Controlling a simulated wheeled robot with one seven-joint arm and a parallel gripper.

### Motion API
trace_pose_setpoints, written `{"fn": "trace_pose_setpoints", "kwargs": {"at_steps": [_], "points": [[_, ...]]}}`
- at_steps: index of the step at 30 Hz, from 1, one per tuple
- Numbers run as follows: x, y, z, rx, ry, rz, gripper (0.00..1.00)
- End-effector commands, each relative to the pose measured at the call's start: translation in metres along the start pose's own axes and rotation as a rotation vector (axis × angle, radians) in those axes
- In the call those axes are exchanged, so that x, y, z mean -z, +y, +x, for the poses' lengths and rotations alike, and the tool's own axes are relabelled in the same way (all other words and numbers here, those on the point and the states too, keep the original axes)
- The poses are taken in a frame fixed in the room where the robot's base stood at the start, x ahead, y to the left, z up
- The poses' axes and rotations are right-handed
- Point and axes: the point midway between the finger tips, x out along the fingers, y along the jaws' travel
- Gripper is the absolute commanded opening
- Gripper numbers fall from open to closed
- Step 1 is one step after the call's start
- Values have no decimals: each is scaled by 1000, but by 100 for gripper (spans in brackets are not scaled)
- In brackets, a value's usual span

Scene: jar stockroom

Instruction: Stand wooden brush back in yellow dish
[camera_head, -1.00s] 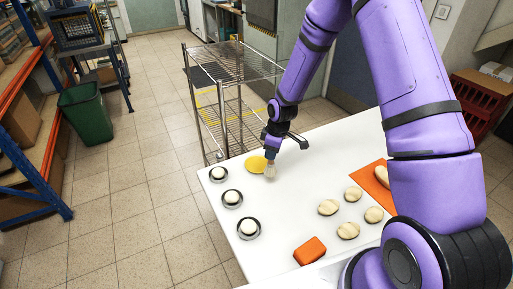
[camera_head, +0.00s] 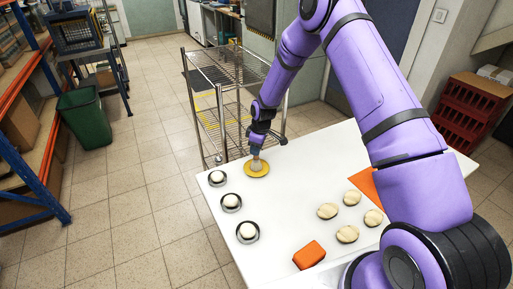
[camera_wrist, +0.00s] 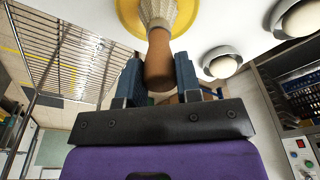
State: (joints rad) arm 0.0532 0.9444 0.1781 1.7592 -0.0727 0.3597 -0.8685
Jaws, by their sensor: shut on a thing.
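The wooden brush (camera_wrist: 159,58) is upright between the fingers of my gripper (camera_wrist: 158,82) in the wrist view, with its pale bristles pointing at the yellow dish. In the head view my gripper (camera_head: 257,150) is over the yellow dish (camera_head: 262,174) at the far left part of the white table. The brush's pale bristles (camera_head: 256,165) show just below the gripper, over the dish. The dish also shows at the top of the wrist view (camera_wrist: 126,12). I cannot tell whether the bristles touch the dish floor.
Several small dark dishes with white balls, one of them here (camera_head: 231,201), line the left edge of the white table (camera_head: 290,205). Several dough rounds (camera_head: 347,234), an orange block (camera_head: 309,255) and an orange mat (camera_head: 362,182) are to the right. A wire rack (camera_head: 222,100) stands behind.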

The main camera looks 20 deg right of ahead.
Motion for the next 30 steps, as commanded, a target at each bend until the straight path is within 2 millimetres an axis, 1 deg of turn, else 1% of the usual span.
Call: {"fn": "trace_pose_setpoints", "kwargs": {"at_steps": [10,11,12,13,14,23,26,29,30], "points": [[0,0,2,-1,1,0,8],[0,1,2,-2,1,0,38],[0,1,2,-2,1,0,48],[0,0,2,-2,1,0,54],[0,0,2,-2,1,0,57],[0,1,0,-2,1,0,57],[0,1,-8,-4,2,0,57],[0,2,-23,-4,3,1,57],[0,1,-31,-4,3,1,57]]}}
